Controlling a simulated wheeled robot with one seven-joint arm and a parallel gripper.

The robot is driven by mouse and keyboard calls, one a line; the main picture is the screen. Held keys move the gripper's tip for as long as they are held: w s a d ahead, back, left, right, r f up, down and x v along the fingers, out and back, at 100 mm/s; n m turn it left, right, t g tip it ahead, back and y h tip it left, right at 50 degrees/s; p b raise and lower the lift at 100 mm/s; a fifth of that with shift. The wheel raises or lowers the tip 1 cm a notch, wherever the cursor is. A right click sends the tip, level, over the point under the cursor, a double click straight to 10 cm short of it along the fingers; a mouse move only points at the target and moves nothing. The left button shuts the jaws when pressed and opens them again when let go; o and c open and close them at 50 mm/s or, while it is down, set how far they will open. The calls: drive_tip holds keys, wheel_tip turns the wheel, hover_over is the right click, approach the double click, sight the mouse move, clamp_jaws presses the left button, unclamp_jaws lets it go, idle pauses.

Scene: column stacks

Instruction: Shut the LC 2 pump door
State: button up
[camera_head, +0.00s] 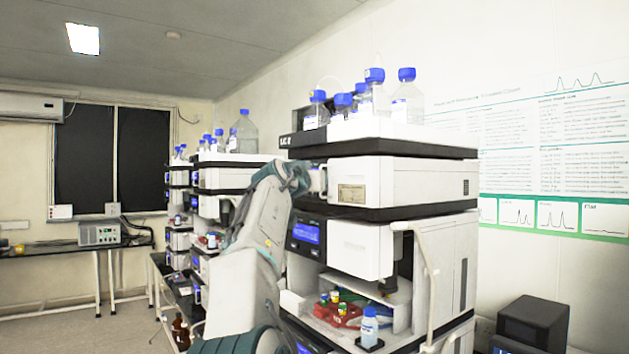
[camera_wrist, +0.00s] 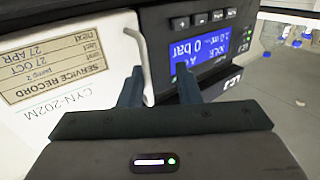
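The LC 2 stack (camera_head: 403,185) stands right of centre in the head view. Its white pump door (camera_head: 352,180) has a service record label and also shows upside down in the wrist view (camera_wrist: 75,100). A pale bent handle (camera_wrist: 140,60) runs along the door edge beside the blue pump display (camera_wrist: 210,48), which reads 0 bar. I cannot tell whether the door is fully flush. My gripper (camera_wrist: 160,90) has its two fingers apart, close to the handle's end, with nothing visibly held. In the head view my arm hides the pump's left front.
Capped bottles (camera_head: 375,95) stand on top of the stack. Below is an open compartment with vials and a red rack (camera_head: 340,308). A pale rail (camera_head: 428,275) rises at the right front. Other stacks (camera_head: 215,180) stand further back on the left.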

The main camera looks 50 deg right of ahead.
drive_tip(key=shift+f, duration=0.1)
drive_tip(key=b+v, duration=0.8)
drive_tip(key=v, duration=0.5)
drive_tip(key=shift+a, duration=0.35)
drive_tip(key=shift+s, duration=0.1)
